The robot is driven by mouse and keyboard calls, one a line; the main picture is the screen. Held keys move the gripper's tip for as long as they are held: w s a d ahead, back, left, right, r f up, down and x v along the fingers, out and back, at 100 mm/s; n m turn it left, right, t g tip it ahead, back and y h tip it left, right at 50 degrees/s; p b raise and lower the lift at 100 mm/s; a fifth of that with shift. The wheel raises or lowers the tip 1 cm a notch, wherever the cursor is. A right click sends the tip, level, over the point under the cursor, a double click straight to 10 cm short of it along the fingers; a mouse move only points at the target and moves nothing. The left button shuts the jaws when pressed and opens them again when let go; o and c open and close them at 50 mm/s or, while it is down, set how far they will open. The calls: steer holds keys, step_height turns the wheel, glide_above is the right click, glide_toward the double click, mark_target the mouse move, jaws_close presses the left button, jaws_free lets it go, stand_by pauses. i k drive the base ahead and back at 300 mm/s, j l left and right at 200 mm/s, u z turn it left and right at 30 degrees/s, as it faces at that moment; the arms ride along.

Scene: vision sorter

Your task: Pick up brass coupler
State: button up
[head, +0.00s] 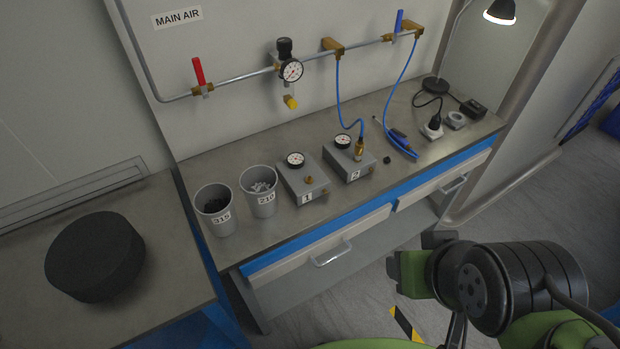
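A brass coupler (360,148) stands upright on the grey box labelled 2 (349,165), at the end of a blue hose (339,100) hanging from the wall pipe. A smaller brass fitting (308,181) sits on the grey box labelled 1 (303,188). My gripper (416,254) is at the lower right, in front of the bench and well apart from the coupler. Nothing shows held in it. Its fingers are seen at an angle, so I cannot tell whether they are open or shut.
Two grey cups, 215 (215,211) and 210 (259,192), stand left of the boxes. A black round block (96,256) lies on the left counter. The bench front has drawer handles (332,254).

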mark_target(359, 149)
steer(key=i+l+u, duration=0.15)
steer(key=u, duration=0.3)
steer(key=i+l+u, duration=0.15)
steer(key=l+u, duration=0.25)
steer(key=i+l+u, duration=0.1)
steer(key=l+u, duration=0.15)
steer(key=u, duration=0.2)
steer(key=l+u, duration=0.65)
steer(key=u, duration=0.2)
